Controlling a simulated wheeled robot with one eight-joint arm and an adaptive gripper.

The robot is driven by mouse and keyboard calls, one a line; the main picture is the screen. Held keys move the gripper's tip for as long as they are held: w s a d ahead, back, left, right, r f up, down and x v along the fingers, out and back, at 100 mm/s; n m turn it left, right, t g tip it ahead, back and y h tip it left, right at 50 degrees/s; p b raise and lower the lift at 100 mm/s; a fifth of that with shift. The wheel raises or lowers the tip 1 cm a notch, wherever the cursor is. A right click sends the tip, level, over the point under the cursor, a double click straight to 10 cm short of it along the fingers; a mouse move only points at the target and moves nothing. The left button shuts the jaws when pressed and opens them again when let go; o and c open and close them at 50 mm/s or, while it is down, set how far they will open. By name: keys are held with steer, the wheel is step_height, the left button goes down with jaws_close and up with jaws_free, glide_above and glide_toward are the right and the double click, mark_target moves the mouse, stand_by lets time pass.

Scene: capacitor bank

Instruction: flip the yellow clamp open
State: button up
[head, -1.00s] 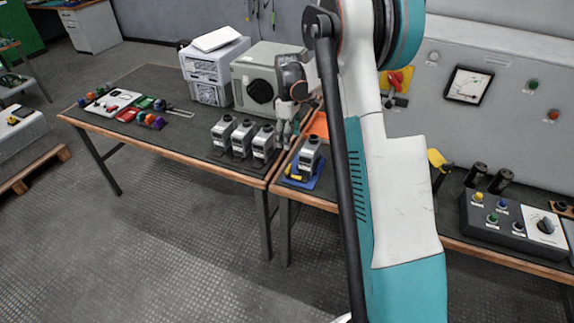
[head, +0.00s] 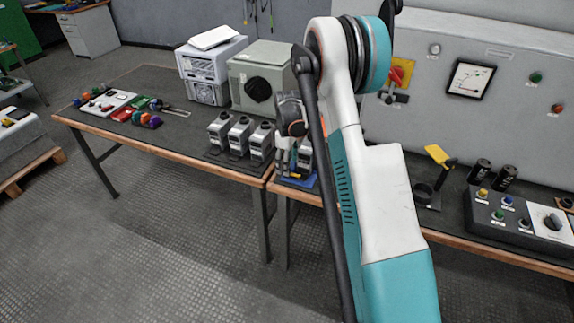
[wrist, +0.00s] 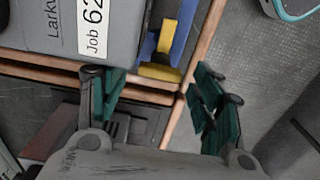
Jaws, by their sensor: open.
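The yellow clamp (wrist: 161,70) shows in the wrist view at the end of a blue holder (wrist: 172,45), beside a grey capacitor can (wrist: 112,32) with a white label. My gripper (wrist: 163,100) is open and empty. Its two green-padded fingers are spread to either side of the clamp in the picture, and I see no contact. In the head view, my gripper (head: 286,166) is low in front of the grey can (head: 306,154) and the blue holder (head: 303,182). The clamp is hidden there behind my gripper.
Grey cans (head: 240,135) stand just left of my gripper, with a beige box (head: 263,75) behind them. The bench's wooden front edge (wrist: 203,45) runs close by. A control box (head: 515,220) and a yellow-topped lever (head: 438,155) are to the right. The floor in front is clear.

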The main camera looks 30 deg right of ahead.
steer(key=shift+f, duration=0.1)
steer(key=shift+c, duration=0.2)
steer(key=c, duration=1)
